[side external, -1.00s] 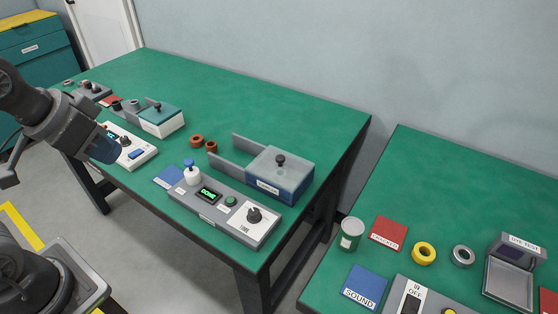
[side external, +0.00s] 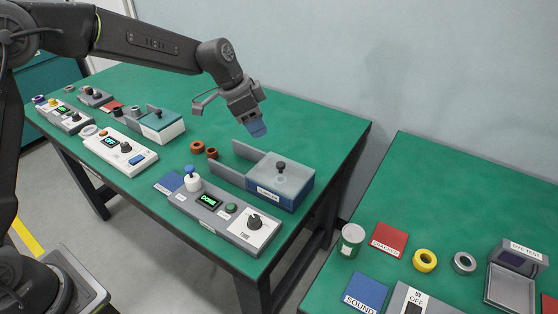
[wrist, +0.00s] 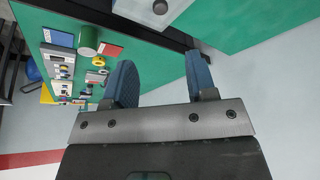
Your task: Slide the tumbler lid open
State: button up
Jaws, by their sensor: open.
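The tumbler (side external: 270,198) is a blue box on the green table, right of the middle in the side view. Its grey translucent lid (side external: 296,176) lies over the top and carries a dark knob (side external: 280,167). Grey guide walls (side external: 231,176) extend from the box to the left. My gripper (side external: 257,130) has blue fingertips and hangs above and behind the tumbler, apart from the lid. In the wrist view my gripper (wrist: 163,82) is open with nothing between its fingers. Part of the lid and its knob (wrist: 160,6) show at that view's top edge.
A control panel (side external: 214,212) reading DONE, with a white-and-blue plunger and a dial, stands in front of the tumbler. Two brown rings (side external: 203,148) lie left of it. A white-and-teal box (side external: 160,124) stands farther left. A second table (side external: 410,190) is at the right.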

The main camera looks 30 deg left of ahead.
aim_at(281, 163)
jog(key=x, duration=1.4)
jog(key=shift+w+f, duration=0.1)
jog(key=shift+c, duration=0.5)
grip_shut()
